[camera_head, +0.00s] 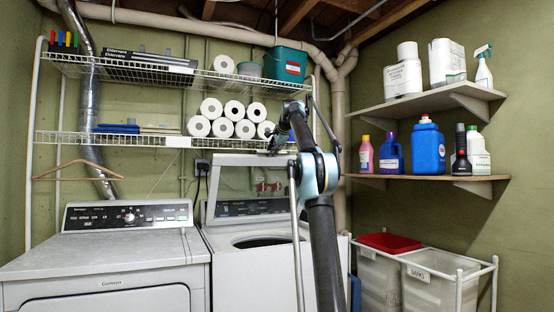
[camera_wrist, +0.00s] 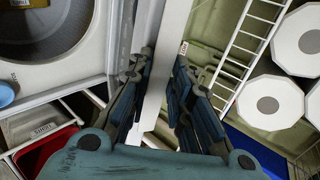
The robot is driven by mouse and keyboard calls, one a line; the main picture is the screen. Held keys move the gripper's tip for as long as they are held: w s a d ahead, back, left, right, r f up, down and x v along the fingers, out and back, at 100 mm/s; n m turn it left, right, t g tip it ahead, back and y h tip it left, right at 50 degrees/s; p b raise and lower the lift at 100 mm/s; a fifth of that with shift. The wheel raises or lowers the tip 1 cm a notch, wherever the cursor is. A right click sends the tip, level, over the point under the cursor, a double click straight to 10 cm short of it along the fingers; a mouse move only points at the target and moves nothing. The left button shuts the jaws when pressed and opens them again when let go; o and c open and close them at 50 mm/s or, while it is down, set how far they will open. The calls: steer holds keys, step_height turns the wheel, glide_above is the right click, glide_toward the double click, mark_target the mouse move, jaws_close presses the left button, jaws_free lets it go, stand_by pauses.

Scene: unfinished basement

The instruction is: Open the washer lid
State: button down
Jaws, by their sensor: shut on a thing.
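The washer (camera_head: 255,275) stands in the middle of the head view, its round tub opening partly showing. Its lid (camera_head: 235,160) is raised to a steep angle, with its upper edge just under the lower wire shelf. My gripper (camera_head: 276,143) is at the upper right of the lid, largely hidden by my arm. In the wrist view my gripper (camera_wrist: 164,62) has its fingers on both sides of the pale lid edge (camera_wrist: 166,35), shut on it. The washer opening (camera_wrist: 45,25) shows at upper left there.
Wire shelves (camera_head: 105,137) with paper rolls (camera_head: 222,128) sit close above and behind the lid. The dryer (camera_head: 110,255) stands at left. A hamper (camera_head: 435,285) with a red-topped section stands at right, below wall shelves (camera_head: 425,178) of bottles.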

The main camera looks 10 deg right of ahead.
steer(key=shift+w+a+r, duration=0.3)
steer(key=shift+w+r, duration=0.2)
steer(key=shift+w, duration=0.15)
steer(key=c, duration=1.5)
jaws_free()
steer(key=shift+d, duration=0.1)
steer(key=shift+r, duration=0.1)
steer(key=v, duration=1.1)
steer(key=shift+s+r, duration=0.2)
steer(key=shift+s, duration=0.15)
